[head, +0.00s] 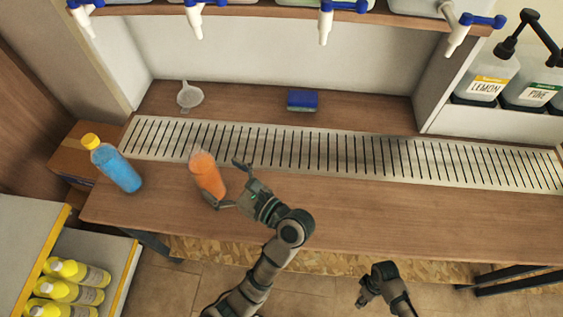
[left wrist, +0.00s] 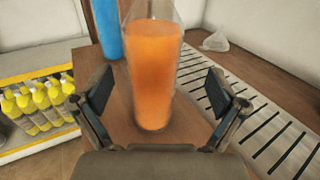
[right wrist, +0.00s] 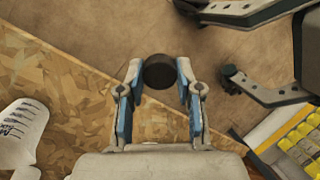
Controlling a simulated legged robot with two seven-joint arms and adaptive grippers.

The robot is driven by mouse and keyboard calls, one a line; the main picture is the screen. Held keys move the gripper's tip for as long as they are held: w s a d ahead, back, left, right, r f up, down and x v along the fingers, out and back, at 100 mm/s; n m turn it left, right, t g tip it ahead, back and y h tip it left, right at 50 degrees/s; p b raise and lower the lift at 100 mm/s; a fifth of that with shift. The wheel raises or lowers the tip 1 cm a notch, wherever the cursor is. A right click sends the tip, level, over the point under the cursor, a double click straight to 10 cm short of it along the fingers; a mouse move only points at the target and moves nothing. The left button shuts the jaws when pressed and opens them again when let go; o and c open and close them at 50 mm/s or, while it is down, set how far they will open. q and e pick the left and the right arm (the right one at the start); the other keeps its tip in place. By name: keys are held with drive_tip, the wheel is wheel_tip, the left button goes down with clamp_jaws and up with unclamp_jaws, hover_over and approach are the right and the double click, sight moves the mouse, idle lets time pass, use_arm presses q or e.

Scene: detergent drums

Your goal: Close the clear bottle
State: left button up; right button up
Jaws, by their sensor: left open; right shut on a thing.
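The clear bottle (head: 207,176) holds orange liquid and stands upright on the wooden counter, with no cap visible on its top. It also shows large in the left wrist view (left wrist: 153,75), its top cut off by the frame. My left gripper (head: 225,184) is open, its fingers on either side of the bottle with visible gaps. My right gripper (head: 364,291) is low in front of the counter edge. In the right wrist view it is shut on a round black cap (right wrist: 159,71), held between the fingertips above the floor.
A blue bottle with a yellow cap (head: 117,168) stands left of the clear bottle. A metal drain grate (head: 320,151) runs behind, with a funnel (head: 189,95) and blue sponge (head: 302,100) beyond. Dispenser taps (head: 326,25) hang above. Yellow bottles (head: 75,271) fill a shelf at lower left.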

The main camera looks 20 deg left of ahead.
sight(215, 178)
use_arm(q)
drive_tip(key=x, duration=0.2)
drive_tip(key=s+x, duration=0.1)
drive_tip(key=x, duration=0.1)
drive_tip(key=shift+w+a+f+p, duration=0.1)
drive_tip(key=shift+a+p, duration=0.2)
drive_tip(key=shift+a, duration=0.05)
use_arm(e)
drive_tip(key=shift+w+r, duration=0.2)
drive_tip(key=shift+r, duration=0.3)
use_arm(q)
drive_tip(key=shift+w+a, duration=0.1)
drive_tip(key=shift+a, duration=0.05)
drive_tip(key=shift+w, duration=0.1)
use_arm(e)
drive_tip(key=shift+d+f, duration=0.1)
drive_tip(key=shift+d, duration=0.05)
use_arm(q)
drive_tip(key=shift+a, duration=0.1)
drive_tip(key=shift+a, duration=0.15)
drive_tip(key=c, duration=0.5)
use_arm(e)
drive_tip(key=shift+a, duration=0.2)
use_arm(q)
drive_tip(key=c, duration=1.2)
drive_tip(key=shift+c, duration=0.4)
use_arm(e)
drive_tip(key=shift+d, duration=0.1)
